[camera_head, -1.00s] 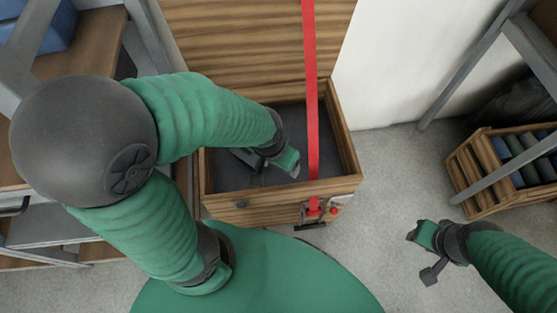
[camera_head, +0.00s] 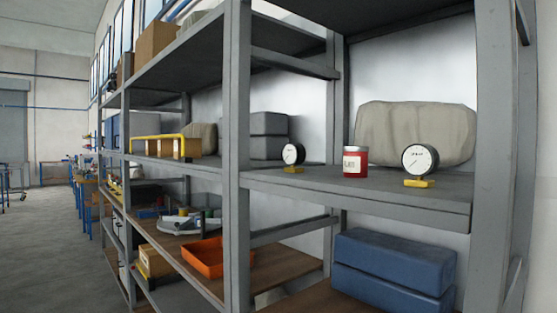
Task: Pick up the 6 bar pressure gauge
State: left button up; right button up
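Two round pressure gauges with white faces, black rims and yellow bases stand on the grey middle shelf (camera_head: 360,192) in the head view. The nearer, larger-looking gauge (camera_head: 420,158) is at the right. The other gauge (camera_head: 292,154) is farther left, just past the grey shelf upright. The dial markings are too small to read, so I cannot tell which one is the 6 bar gauge. Neither of my grippers is in view.
A red jar (camera_head: 355,162) stands left of the right gauge. A beige padded bundle (camera_head: 417,134) lies behind them. Grey uprights (camera_head: 237,150) divide the rack. Blue boxes (camera_head: 394,268) and an orange tray (camera_head: 205,258) are lower down. The floor at left is open.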

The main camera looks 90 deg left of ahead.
aim_at(294, 154)
jog(key=u, duration=2.7)
jog(key=j+z, duration=0.1)
jog(key=j, duration=0.15)
jog(key=i+j+z, duration=0.1)
jog(key=j, duration=0.2)
